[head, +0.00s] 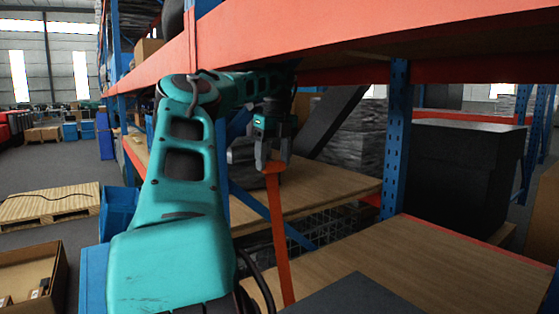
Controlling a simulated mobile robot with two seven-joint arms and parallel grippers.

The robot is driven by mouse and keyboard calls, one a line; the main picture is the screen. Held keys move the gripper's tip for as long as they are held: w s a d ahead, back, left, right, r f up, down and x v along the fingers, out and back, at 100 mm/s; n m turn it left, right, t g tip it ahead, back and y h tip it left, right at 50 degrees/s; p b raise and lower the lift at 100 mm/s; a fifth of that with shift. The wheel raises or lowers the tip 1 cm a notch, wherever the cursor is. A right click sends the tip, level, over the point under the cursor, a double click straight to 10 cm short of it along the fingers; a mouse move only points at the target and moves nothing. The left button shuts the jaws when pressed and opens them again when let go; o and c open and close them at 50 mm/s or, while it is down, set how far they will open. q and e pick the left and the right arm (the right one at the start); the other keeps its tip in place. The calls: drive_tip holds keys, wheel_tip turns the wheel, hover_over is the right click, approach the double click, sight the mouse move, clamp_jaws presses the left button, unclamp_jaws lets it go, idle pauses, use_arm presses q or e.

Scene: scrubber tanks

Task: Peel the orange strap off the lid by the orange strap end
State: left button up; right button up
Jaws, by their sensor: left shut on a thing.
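The orange strap (279,235) is a long flat band that hangs nearly straight down, leaning slightly, in the middle of the head view. My left gripper (272,163) points down and is shut on the strap's upper end. The strap's lower end meets the edge of a dark grey flat surface (355,298) at the bottom of the view, which looks like the lid. The frame cuts this surface off, and I cannot tell how much strap still lies on it. My right gripper is out of view.
An orange shelf beam (400,38) runs close above my left arm. A blue rack post (395,135) stands right of the gripper. Wooden shelf boards (430,265) lie below, with a large black box (465,175) behind at right. A pallet (50,203) lies on the floor at left.

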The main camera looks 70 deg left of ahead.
use_arm(q)
drive_tip(key=shift+s+a+r, duration=0.15)
drive_tip(key=shift+a+r, duration=0.3)
drive_tip(key=shift+r, duration=0.05)
drive_tip(key=shift+s+a+f, duration=0.1)
drive_tip(key=shift+s+a, duration=0.25)
drive_tip(key=shift+a, duration=0.5)
drive_tip(key=shift+s+a+f, duration=0.1)
drive_tip(key=shift+s+a, duration=0.2)
drive_tip(key=shift+a, duration=0.5)
